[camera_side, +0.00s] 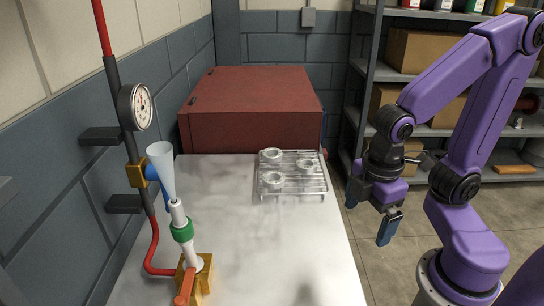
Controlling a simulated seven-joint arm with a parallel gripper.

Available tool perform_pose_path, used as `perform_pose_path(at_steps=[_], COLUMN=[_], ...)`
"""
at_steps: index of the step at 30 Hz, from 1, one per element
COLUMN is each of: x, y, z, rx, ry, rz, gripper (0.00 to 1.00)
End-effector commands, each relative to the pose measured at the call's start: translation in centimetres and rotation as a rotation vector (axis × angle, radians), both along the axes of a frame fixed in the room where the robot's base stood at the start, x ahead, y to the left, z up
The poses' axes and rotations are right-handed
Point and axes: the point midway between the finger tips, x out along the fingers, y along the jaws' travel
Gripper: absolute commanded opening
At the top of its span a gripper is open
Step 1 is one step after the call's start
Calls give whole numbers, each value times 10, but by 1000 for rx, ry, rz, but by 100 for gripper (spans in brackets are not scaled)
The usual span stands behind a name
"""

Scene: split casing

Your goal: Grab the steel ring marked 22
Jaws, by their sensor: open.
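Several pale metal rings lie on a wire rack (312,187) on the white table. One ring (271,155) is at the rack's back left, one ring (273,180) at its front left, and one ring (305,164) at the right. Their markings are too small to read, so I cannot tell which is 22. My gripper (371,211) is open and empty. It points down to the right of the rack, beyond the table's right edge, and is apart from all the rings.
A dark red cabinet (250,105) stands behind the rack. A valve with a green collar (182,231), a blue funnel (162,172) and a pressure gauge (136,106) on a pipe are at the left. Shelves (362,95) stand at the back right. The table's middle is clear.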

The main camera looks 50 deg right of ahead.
Motion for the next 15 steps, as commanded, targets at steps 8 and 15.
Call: perform_pose_path(at_steps=[8, 15], x=[106, 198], y=[9, 7], z=[-7, -16], rx=[-284, -545], ry=[-81, -96], rz=[167, 315], gripper=[100, 100])
